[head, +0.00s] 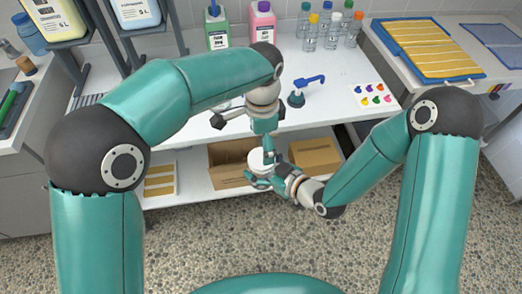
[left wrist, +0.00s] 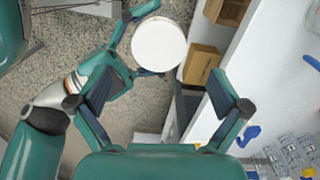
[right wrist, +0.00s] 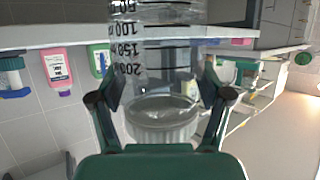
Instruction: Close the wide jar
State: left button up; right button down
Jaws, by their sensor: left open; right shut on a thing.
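My right gripper (head: 272,176) is shut on a clear, graduated jar (right wrist: 160,65), held above the floor in front of the bench. The right wrist view is upside down and shows a pale ribbed round end (right wrist: 160,128) on the jar, between and just past the fingers. A white round lid-like top (left wrist: 158,45) shows in the left wrist view, and also in the head view (head: 261,160). I cannot tell whether it is fully seated. My left gripper (left wrist: 165,85) is open and empty, pointing down just above the white top, apart from it.
The white bench (head: 340,92) stands behind, with a blue-handled tool (head: 297,98), a green bottle (head: 217,28), a pink bottle (head: 262,24) and several clear bottles. Cardboard boxes (head: 316,156) sit on the lower shelf. A yellow towel (head: 428,50) lies at the right.

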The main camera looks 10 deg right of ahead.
pick_arm(q)
notch_tip(320, 180, up, 6)
jog(key=shift+r, duration=0.15)
jog(key=shift+w, duration=0.1)
dwell(0.5)
